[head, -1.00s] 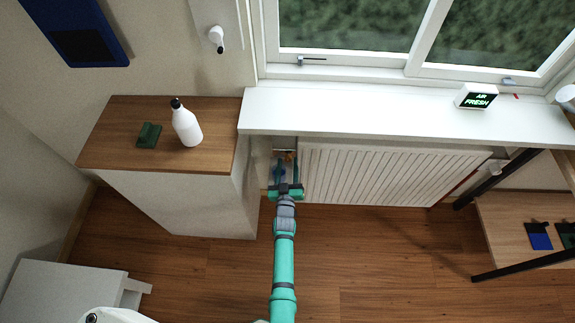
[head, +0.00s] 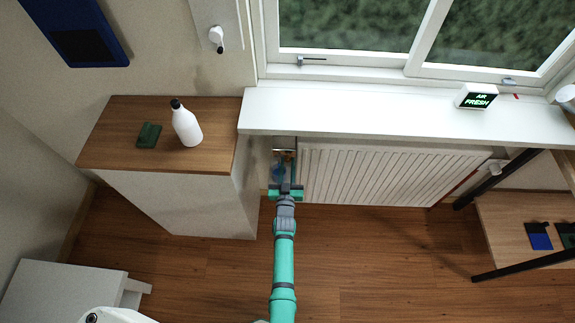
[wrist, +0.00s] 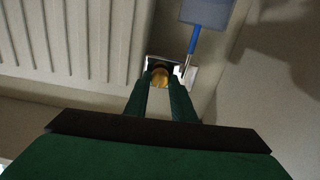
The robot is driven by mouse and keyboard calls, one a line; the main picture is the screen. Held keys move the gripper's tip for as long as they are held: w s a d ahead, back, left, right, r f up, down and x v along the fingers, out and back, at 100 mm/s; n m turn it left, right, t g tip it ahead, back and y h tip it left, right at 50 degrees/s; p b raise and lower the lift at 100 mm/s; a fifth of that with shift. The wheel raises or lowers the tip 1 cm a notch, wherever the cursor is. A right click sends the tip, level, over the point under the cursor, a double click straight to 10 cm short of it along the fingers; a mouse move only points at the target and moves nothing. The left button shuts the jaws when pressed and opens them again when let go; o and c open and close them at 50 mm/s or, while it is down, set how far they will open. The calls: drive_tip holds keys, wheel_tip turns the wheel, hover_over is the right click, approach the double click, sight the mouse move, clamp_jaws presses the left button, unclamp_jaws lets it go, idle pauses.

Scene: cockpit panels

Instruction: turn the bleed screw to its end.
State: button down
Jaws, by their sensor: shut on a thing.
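The bleed screw (wrist: 160,76) is a small brass piece in front of a pale plate at the end of the radiator, in the wrist view. My gripper (wrist: 162,84) has its two green fingers on either side of it, shut on it. The fingers hide part of the screw. In the head view my gripper (head: 286,176) reaches into the gap between the wooden-topped cabinet and the radiator, below the sill. The screw itself is too small and covered to make out there.
The ribbed radiator (head: 385,175) is right of my gripper, and the cabinet (head: 190,195) is close on its left. The white sill (head: 400,115) overhangs above. A blue-grey piece with a blue stem (wrist: 194,38) is beside the screw. A white bottle (head: 187,126) stands on the cabinet.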

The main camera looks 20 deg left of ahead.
drive_tip(key=m, duration=1.5)
drive_tip(key=shift+f, duration=0.1)
drive_tip(key=m, duration=0.4)
drive_tip(key=shift+s+m, duration=0.1)
drive_tip(key=shift+m, duration=0.2)
drive_tip(key=c, duration=1.5)
unclamp_jaws()
drive_tip(key=v, duration=1)
drive_tip(key=shift+s+d, duration=0.15)
drive_tip(key=shift+s, duration=0.15)
